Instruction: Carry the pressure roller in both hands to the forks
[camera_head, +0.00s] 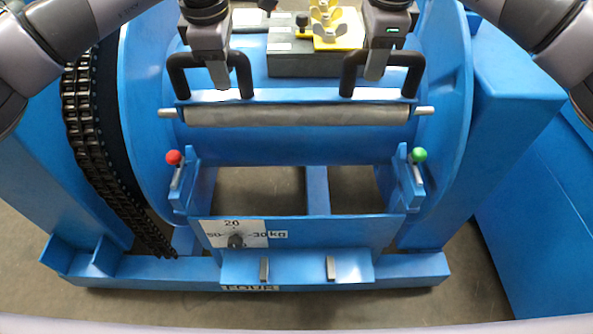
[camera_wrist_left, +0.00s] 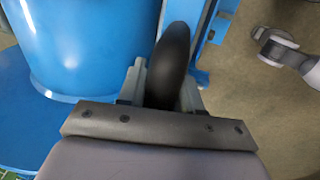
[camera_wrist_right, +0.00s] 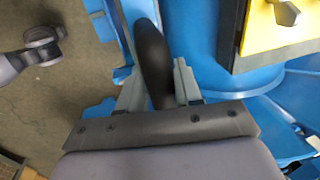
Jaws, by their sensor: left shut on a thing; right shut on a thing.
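The pressure roller (camera_head: 297,115) is a long grey cylinder with bare axle ends, under a blue bar with two black loop handles. My left gripper (camera_head: 218,76) is shut on its left handle, which also shows between the fingers in the left wrist view (camera_wrist_left: 172,62). My right gripper (camera_head: 375,72) is shut on the right handle, seen in the right wrist view (camera_wrist_right: 153,60). The roller hangs about level in front of the blue drum. Two blue forks, left (camera_head: 185,191) with a red knob and right (camera_head: 407,187) with a green knob, appear below the axle ends, apart from them.
A black chain (camera_head: 88,130) runs down the left side. A grey block (camera_head: 300,63) with a yellow plate and wing nuts (camera_head: 338,27) lies behind the roller. A dial plate marked in kg (camera_head: 235,233) is on the front frame. The space between roller and forks looks clear.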

